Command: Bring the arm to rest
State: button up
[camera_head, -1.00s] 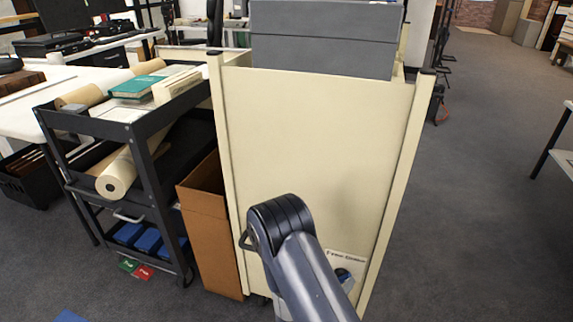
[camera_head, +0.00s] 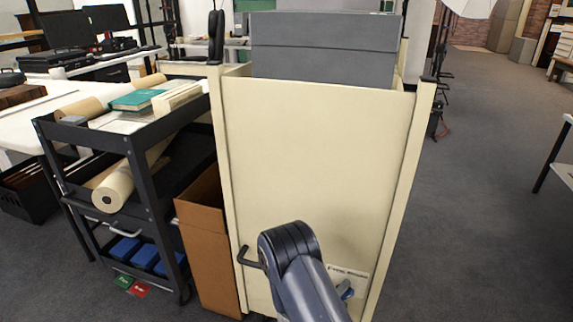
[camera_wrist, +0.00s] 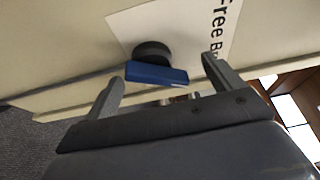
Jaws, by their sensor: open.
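My arm (camera_head: 298,272) reaches up from the bottom of the head view, bent in front of the cream end panel of a cart (camera_head: 318,150). My gripper (camera_wrist: 160,84) shows in the wrist view with its two fingers spread apart and nothing clamped between them. Just beyond the fingers is a blue lever (camera_wrist: 157,74) on a dark round hub, mounted on the cream panel by a white label.
Grey boxes (camera_head: 325,47) stand on the cart, which has a dark handle (camera_head: 246,258). An open brown carton (camera_head: 209,250) and a black shelf trolley (camera_head: 140,150) stand close on the left. Open carpet (camera_head: 480,150) lies to the right, with a table at the right edge.

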jog(key=n, duration=0.2)
jog(key=n+t+b, duration=0.1)
jog(key=n, duration=0.1)
jog(key=a+n+t+b, duration=0.1)
jog(key=n, duration=0.1)
jog(key=shift+s+f+n+h, duration=0.2)
jog(key=shift+s+n+h, duration=0.1)
jog(key=shift+n+h, duration=0.1)
jog(key=shift+d, duration=0.1)
